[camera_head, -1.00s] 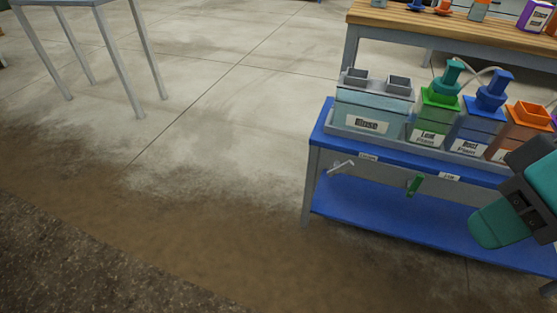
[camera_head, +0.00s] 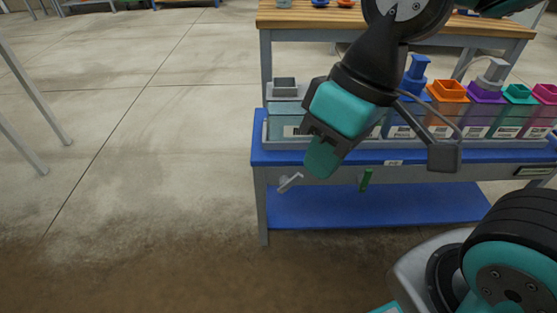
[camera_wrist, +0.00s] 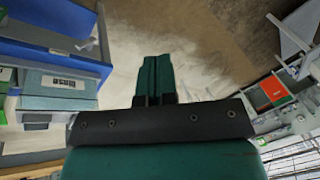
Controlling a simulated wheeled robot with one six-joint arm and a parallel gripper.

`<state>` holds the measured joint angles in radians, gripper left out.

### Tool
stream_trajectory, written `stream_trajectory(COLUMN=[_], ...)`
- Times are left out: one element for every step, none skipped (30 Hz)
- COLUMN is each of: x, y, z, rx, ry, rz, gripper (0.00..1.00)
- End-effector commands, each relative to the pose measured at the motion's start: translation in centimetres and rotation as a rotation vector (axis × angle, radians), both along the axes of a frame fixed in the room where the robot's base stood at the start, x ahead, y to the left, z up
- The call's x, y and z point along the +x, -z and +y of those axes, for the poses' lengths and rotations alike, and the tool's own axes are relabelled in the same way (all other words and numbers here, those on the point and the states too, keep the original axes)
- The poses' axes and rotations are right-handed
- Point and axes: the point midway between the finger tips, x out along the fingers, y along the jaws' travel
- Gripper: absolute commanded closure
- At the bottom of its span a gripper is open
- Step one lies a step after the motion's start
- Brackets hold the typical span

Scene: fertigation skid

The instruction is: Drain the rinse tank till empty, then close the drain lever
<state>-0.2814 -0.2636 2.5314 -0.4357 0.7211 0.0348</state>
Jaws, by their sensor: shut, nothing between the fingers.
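The rinse tank (camera_head: 284,122) is the pale translucent tank at the left end of the blue bench; my gripper hides its right part. Its label shows in the wrist view (camera_wrist: 62,83), and its liquid level cannot be told. A pale grey lever (camera_head: 289,183), apparently the drain lever, sticks out slanted from the bench front below the tank; it also shows in the wrist view (camera_wrist: 88,44). My gripper (camera_head: 321,160) is shut and empty. In the head view it appears above and right of the grey lever, apart from it.
A green lever (camera_head: 366,180) hangs on the bench front to the right. Several coloured tanks stand along the blue bench (camera_head: 275,158). A wooden-topped table (camera_head: 290,17) stands behind.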

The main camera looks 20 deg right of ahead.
Motion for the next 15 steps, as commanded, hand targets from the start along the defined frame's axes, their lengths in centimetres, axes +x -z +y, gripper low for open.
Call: stream_trajectory(x=[1.4, 2.4, 3.9, 5.2, 6.6, 8.4, 9.8, 11.2, 12.8, 14.0, 15.1, 16.4, 17.2, 18.0, 18.9], y=[0.4, 0.8, 1.5, 2.1, 2.8, 3.9, 4.8, 5.8, 7.1, 8.1, 9.2, 10.5, 11.5, 12.4, 13.5], z=[-0.3, -0.4, -0.4, -0.3, -0.1, 0.1, 0.3, 0.6, 0.9, 1.1, 1.4, 1.6, 1.8, 1.9, 2.1], rx=[-0.026, -0.046, -0.08, -0.108, -0.14, -0.186, -0.221, -0.256, -0.302, -0.336, -0.367, -0.407, -0.434, -0.459, -0.487], ry=[0.052, 0.09, 0.146, 0.194, 0.243, 0.315, 0.369, 0.423, 0.493, 0.544, 0.594, 0.655, 0.699, 0.739, 0.788], rz=[0.016, 0.027, 0.04, 0.048, 0.053, 0.058, 0.054, 0.05, 0.037, 0.026, 0.011, -0.013, -0.031, -0.052, -0.08], gripper=[1.0, 1.0, 1.0, 1.0, 1.0, 1.0, 1.0, 1.0, 1.0, 1.0, 1.0, 1.0, 1.0, 1.0, 1.0])
